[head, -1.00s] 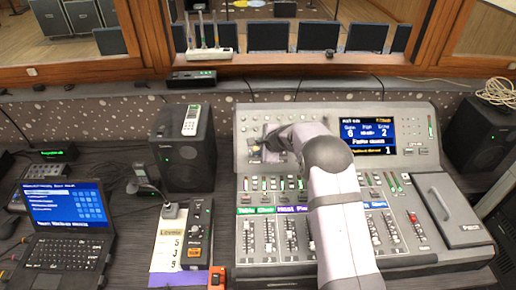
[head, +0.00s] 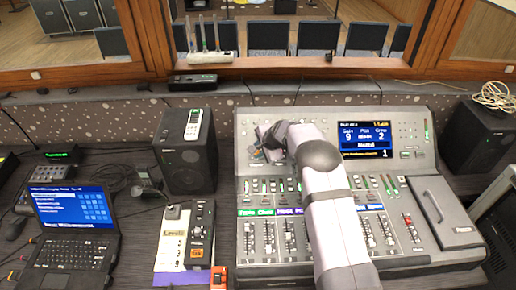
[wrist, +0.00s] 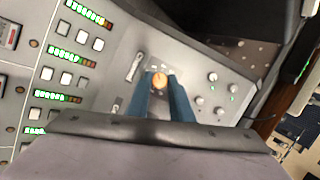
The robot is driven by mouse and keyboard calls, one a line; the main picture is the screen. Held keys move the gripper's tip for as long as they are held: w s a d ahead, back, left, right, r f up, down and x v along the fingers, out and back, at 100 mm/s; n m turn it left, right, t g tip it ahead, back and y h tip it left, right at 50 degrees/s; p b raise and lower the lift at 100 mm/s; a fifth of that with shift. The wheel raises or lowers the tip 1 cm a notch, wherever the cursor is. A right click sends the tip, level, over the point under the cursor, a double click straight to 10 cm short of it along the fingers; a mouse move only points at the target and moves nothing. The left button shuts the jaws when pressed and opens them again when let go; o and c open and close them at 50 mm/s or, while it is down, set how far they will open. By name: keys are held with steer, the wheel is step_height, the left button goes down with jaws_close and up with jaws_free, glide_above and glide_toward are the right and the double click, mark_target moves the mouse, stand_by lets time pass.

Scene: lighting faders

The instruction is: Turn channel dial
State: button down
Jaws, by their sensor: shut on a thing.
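The channel dial (wrist: 159,80) shows in the wrist view as a small round orange-capped knob on the grey upper panel of the console (head: 460,232). My gripper (wrist: 160,86) is shut on it, with a blue finger on each side. In the head view my gripper (head: 268,142) is at the upper left of the console, and the dial is hidden behind it.
Fader strips (head: 268,235) fill the console's lower half, partly behind my arm. Small knobs (wrist: 212,77) lie to the right of the dial in the wrist view, and lit buttons (wrist: 63,28) to the left. A black speaker (head: 188,158) stands left of the console.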

steer(key=shift+n+g+h+b, duration=0.3)
steer(key=shift+n+b, duration=0.15)
steer(key=shift+n, duration=1.05)
steer(key=c, duration=1.6)
jaws_free()
steer(key=shift+a, duration=0.1)
steer(key=shift+r, duration=0.15)
steer(key=shift+b+v, duration=1.7)
steer(key=shift+v, duration=1.85)
steer(key=shift+s, duration=0.1)
